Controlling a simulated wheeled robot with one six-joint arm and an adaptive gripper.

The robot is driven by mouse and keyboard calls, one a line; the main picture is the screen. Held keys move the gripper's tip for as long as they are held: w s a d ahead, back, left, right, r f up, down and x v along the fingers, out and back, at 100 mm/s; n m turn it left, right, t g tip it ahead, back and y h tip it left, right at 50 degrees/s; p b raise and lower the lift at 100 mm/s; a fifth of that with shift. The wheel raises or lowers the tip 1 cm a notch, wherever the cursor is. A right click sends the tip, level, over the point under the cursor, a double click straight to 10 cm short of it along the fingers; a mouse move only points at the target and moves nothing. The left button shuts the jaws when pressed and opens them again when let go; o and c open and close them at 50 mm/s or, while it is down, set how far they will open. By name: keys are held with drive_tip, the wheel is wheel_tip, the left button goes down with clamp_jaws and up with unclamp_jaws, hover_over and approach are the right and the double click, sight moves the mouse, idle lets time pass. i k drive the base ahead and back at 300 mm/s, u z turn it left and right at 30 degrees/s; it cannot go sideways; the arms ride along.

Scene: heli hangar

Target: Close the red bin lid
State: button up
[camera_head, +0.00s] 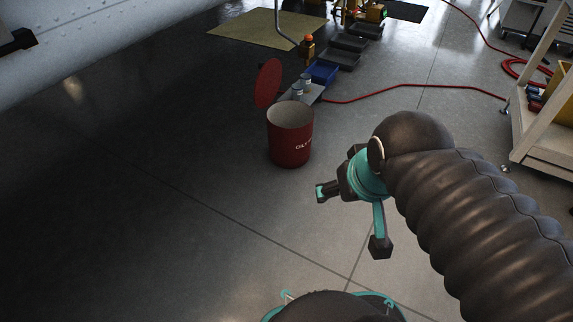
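The red bin (289,145) is a round drum standing upright on the floor, left of my gripper and farther away. White lettering shows on its right side, and its pale inside is visible through the open top. Its red lid (269,82) is a disc standing raised at the back left of the rim, so the bin is open. My gripper (348,220) is at the end of my dark sleeved arm, right of and nearer than the bin. Its two fingers are spread wide apart with nothing between them. It does not touch the bin or lid.
Behind the bin are a low stand (308,93) with small cans, a blue tray (322,72) and several grey trays. A red hose (420,86) crosses the floor. A pale cart (535,130) stands at right. A large white body (80,45) fills the upper left. Floor near the bin's front is clear.

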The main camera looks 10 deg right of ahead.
sight(267, 81)
drive_tip(key=z, duration=0.2)
drive_tip(key=k, duration=0.5)
drive_tip(key=u, duration=0.95)
drive_tip(key=i, duration=0.85)
drive_tip(key=z, duration=0.3)
